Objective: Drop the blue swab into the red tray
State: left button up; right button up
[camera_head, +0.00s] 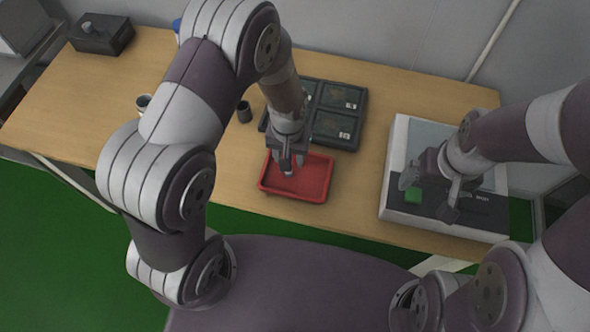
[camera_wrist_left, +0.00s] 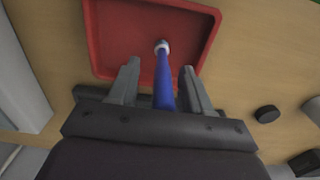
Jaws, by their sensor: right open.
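The red tray (camera_head: 312,186) lies on the wooden table in front of the dark cases. My left gripper (camera_head: 287,170) points down over the tray; the tray also shows in the left wrist view (camera_wrist_left: 112,40). In that view my left gripper (camera_wrist_left: 160,75) has its fingers apart. The blue swab (camera_wrist_left: 163,80), with a whitish tip, is between them, with gaps showing on both sides. Its tip lies against the red of the tray; whether it touches the tray floor I cannot tell. My right gripper (camera_head: 428,196) is open over the white device.
The white device (camera_head: 395,165) with a green part (camera_head: 413,195) stands right of the tray. Dark cases (camera_head: 340,115) sit behind the tray. A black box (camera_head: 101,35) is at the far left.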

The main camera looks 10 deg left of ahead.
pick_arm(q)
notch_tip(320, 180, up, 13)
jog(key=shift+f, duration=0.15)
dwell(0.4)
jog(key=shift+s+f+m, duration=0.1)
jog(key=shift+f+m, duration=0.15)
jog(key=shift+m, duration=0.05)
jog(key=s+a+r+t, duration=0.1)
jog(key=s+a+r, duration=0.1)
jog(key=s+a, duration=0.5)
jog(key=shift+s+a+r+n, duration=0.2)
jog(key=shift+s+n, duration=0.2)
jog(key=shift+s, duration=0.2)
dwell(0.9)
